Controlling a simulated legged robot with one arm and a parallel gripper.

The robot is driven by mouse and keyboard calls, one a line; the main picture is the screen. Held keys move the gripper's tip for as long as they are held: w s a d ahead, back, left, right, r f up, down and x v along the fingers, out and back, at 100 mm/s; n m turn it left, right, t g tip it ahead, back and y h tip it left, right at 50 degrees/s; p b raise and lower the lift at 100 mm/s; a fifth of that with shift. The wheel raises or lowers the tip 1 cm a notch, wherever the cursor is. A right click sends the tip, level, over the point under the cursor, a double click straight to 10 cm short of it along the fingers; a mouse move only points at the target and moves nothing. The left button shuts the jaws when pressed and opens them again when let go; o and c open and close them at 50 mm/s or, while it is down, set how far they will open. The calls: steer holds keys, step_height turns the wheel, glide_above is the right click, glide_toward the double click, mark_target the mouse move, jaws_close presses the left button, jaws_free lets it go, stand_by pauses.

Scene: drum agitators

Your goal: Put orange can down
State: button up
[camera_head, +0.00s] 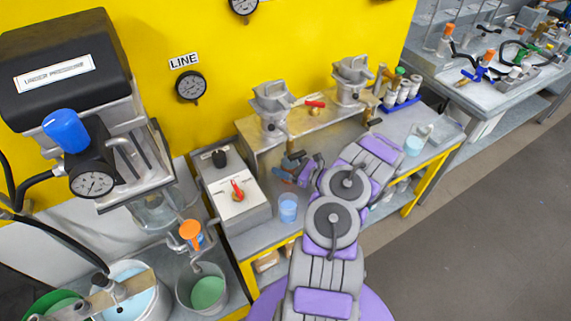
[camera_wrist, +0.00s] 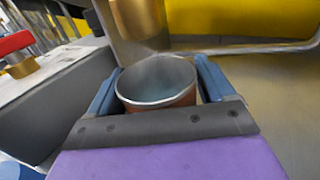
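The orange can (camera_wrist: 160,103) is between the two blue fingers of my gripper (camera_wrist: 158,85) in the wrist view. It is open at the top, with a grey metallic inside and an orange-brown outer wall. The fingers flank it closely on both sides. A brass outlet (camera_wrist: 142,18) hangs just above and behind its rim. The can's base is hidden, so I cannot tell whether it rests on anything. In the head view my gripper (camera_head: 292,170) is below the left metal funnel unit (camera_head: 270,105), and the can is hard to make out.
A grey control box (camera_head: 235,192) with a red knob stands left of my gripper. A blue cup (camera_head: 288,208) is on the bench near the front edge. White containers (camera_head: 400,92) stand in a blue rack at right. A light blue beaker (camera_head: 415,142) stands near the bench's right end.

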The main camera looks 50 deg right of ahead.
steer(key=shift+o, duration=0.8)
steer(key=shift+r, duration=0.1)
steer(key=p+v, duration=0.2)
steer(key=v, duration=0.9)
steer(key=shift+s+d, duration=0.1)
steer(key=shift+s, duration=0.4)
